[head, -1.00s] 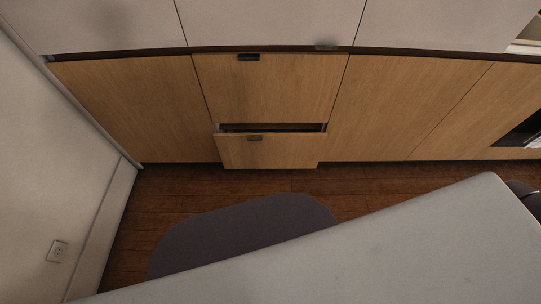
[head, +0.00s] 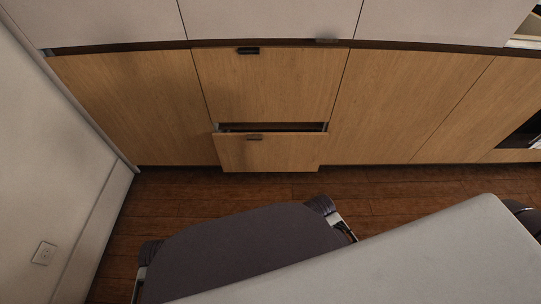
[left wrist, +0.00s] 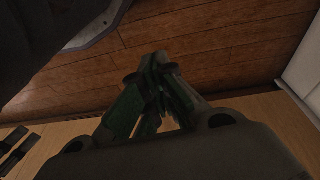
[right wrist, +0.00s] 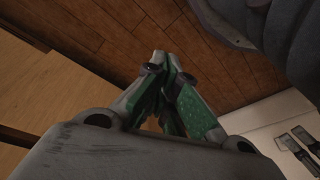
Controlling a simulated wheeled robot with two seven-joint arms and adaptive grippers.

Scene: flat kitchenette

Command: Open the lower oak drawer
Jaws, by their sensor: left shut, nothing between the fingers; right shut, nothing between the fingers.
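The lower oak drawer (head: 268,154) stands partly out from the cabinet in the head view, with a dark gap along its top edge. Its small dark handle (head: 255,138) is at the top of the front. My left gripper (left wrist: 159,62) shows in the left wrist view, shut and empty, with wooden floor beyond it. My right gripper (right wrist: 166,62) shows in the right wrist view, also shut and empty over the floor. Neither gripper touches the drawer or its handle in these views. I cannot make out the fingers in the head view.
The upper oak drawer (head: 268,88) is closed above the lower one. Oak panels flank both drawers. A white wall (head: 60,190) stands at the left. A grey flat surface (head: 400,265) covers the lower right foreground. Wooden floor (head: 230,188) is clear before the drawer.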

